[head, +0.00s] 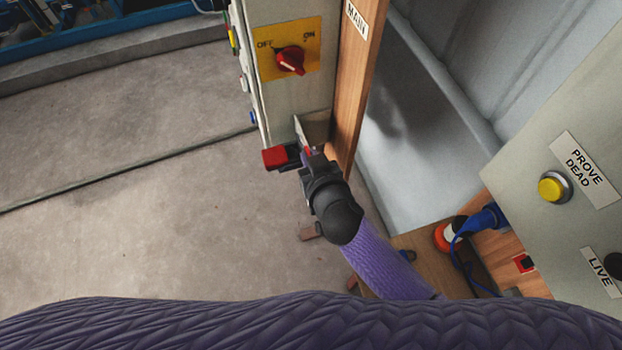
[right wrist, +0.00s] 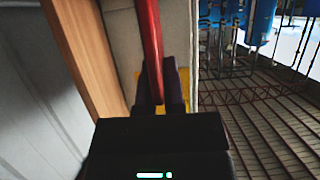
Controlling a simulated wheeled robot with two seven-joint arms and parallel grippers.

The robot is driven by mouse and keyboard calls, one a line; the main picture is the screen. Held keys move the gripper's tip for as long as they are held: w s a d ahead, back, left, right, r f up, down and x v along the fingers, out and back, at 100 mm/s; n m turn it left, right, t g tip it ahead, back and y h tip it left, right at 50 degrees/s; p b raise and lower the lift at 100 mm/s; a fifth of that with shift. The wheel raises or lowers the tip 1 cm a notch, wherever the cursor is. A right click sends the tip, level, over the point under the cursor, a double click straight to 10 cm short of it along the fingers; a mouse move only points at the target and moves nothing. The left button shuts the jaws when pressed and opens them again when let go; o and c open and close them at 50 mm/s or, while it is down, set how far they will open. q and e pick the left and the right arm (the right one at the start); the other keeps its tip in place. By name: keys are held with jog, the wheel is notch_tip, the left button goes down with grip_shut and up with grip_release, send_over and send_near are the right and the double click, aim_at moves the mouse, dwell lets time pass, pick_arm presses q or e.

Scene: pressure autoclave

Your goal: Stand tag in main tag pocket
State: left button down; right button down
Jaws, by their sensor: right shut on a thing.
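My right gripper (head: 297,155) is shut on a red tag (head: 274,157), just below the main switch panel. In the right wrist view the tag (right wrist: 151,45) is a narrow red strip, seen nearly edge-on, running up from between the dark fingers (right wrist: 160,88). A small grey plate-like piece (head: 314,127) at the panel's lower edge looks like the main tag pocket. The gripper is right beside it and partly covers it. I cannot tell whether the tag touches it. My left gripper is not in view.
The red rotary switch (head: 290,61) sits on a yellow OFF/ON plate above the gripper. A wooden board (head: 357,85) with a MAIN label stands right of the panel. A grey panel (head: 560,130) with a yellow PROVE DEAD button is at right. Open floor (head: 140,220) lies left.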

notch_tip(320, 180, down, 6)
jog(key=shift+r+b, duration=0.25)
jog(key=shift+b, duration=0.9)
jog(key=c, duration=0.7)
grip_release()
jog(key=shift+r, duration=0.1)
jog(key=shift+c, duration=0.2)
